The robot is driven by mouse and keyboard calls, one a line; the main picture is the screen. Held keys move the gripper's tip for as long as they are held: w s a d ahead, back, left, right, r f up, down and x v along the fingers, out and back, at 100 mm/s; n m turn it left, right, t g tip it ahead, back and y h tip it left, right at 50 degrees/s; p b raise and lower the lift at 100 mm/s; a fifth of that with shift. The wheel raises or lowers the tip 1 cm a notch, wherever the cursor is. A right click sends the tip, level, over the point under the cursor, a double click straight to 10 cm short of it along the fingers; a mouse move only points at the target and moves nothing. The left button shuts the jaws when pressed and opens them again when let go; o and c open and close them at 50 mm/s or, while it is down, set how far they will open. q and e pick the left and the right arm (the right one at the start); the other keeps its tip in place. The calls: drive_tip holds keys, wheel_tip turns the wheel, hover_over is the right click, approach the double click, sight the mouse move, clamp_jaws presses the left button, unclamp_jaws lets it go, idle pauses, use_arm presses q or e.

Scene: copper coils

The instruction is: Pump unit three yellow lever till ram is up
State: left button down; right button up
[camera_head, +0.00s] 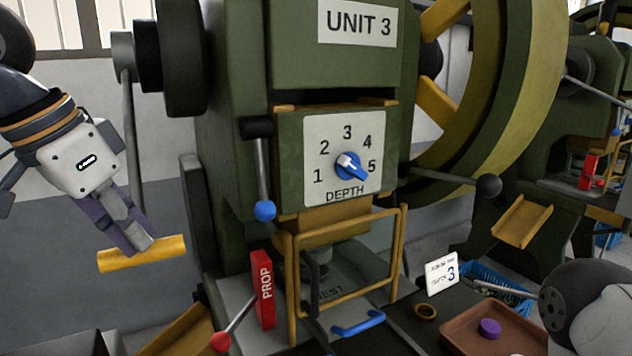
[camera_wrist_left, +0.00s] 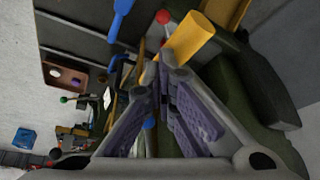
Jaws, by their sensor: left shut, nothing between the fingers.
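The yellow lever handle (camera_head: 170,249) is a short bar left of the green UNIT 3 press (camera_head: 235,150), at the foot of a thin grey rod. My left gripper (camera_head: 143,245) is shut and empty, its fingertips overlapping the handle in the head view; I cannot tell whether they touch it. In the left wrist view, the yellow handle (camera_wrist_left: 192,36) lies just beyond the fingertips (camera_wrist_left: 165,78). The ram seems to be the grey cylinder (camera_head: 316,260) below the press block, partly hidden by the guard frame; its height is hard to judge. My right gripper is not in view.
A yellow guard frame (camera_head: 291,285) stands at the press front. Beside it are a red PROP block (camera_head: 262,290), a red-knobbed lever (camera_head: 221,341) and a blue-knobbed lever (camera_head: 265,210). A DEPTH dial (camera_head: 350,165) is above. A brown tray (camera_head: 462,335) sits lower right.

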use_arm(q)
drive_tip(key=s+d+r, duration=0.2)
drive_tip(key=s+r, duration=0.1)
drive_tip(key=r, duration=0.7)
drive_tip(key=shift+s+d, duration=0.2)
drive_tip(key=shift+s, duration=0.2)
drive_tip(key=shift+f, duration=0.65)
drive_tip(key=shift+w+a+f, duration=0.2)
drive_tip(key=shift+w+f, duration=0.1)
drive_tip(key=shift+f, duration=0.6)
drive_tip(key=shift+w+a+f, duration=0.25)
drive_tip(key=shift+w+f, duration=0.1)
drive_tip(key=shift+f, duration=0.5)
drive_tip(key=shift+w+a+f, duration=0.2)
drive_tip(key=shift+w+f, duration=0.1)
drive_tip(key=shift+f, duration=0.6)
